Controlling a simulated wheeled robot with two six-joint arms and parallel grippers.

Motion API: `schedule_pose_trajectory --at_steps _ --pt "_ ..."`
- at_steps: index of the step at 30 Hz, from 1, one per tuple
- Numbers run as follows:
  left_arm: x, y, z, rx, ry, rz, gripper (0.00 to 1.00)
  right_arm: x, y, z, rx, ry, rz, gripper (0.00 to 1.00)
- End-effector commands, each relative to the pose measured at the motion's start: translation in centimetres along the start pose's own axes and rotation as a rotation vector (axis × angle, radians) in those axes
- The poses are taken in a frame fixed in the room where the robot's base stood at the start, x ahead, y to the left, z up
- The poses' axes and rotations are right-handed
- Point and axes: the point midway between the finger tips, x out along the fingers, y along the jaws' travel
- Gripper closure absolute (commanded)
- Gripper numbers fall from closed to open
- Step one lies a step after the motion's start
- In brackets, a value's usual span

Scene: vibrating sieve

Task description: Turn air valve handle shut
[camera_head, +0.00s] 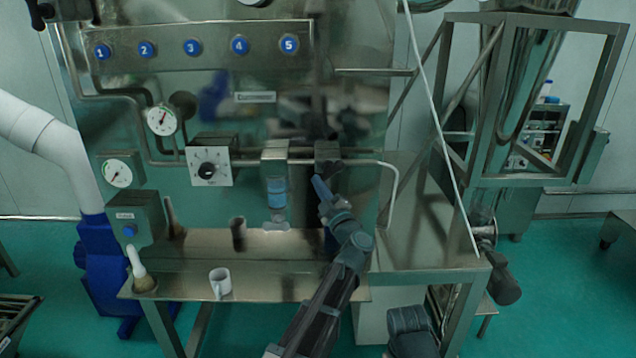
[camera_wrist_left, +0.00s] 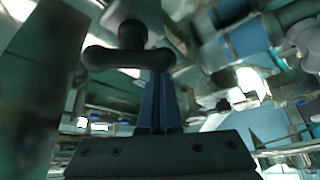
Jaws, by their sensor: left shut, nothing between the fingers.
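The air valve (camera_head: 327,150) is a dark metal block on the pipe along the machine's front panel, with a dark handle (camera_head: 330,165) low on it. In the left wrist view the handle (camera_wrist_left: 130,58) is a black crossbar with rounded ends on a short stem. My left gripper (camera_head: 319,184) has blue fingers and is shut and empty, just below the valve. In the left wrist view its fingers (camera_wrist_left: 162,92) point up at the right end of the crossbar, which covers their tips. I cannot tell whether they touch. My right gripper is not in view.
A metal table (camera_head: 190,285) below carries a white mug (camera_head: 220,282) and a dark cup (camera_head: 238,234). A pale hose (camera_head: 394,185) bends down right of the valve.

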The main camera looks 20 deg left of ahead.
Motion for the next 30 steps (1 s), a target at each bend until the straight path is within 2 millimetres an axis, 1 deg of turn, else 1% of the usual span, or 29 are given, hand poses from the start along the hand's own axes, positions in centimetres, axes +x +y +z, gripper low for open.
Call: schedule_pose_trajectory --at_steps 30 --pt "-0.4 -0.1 0.8 -0.25 -0.001 -0.147 1.0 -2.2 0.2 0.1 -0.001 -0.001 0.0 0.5"
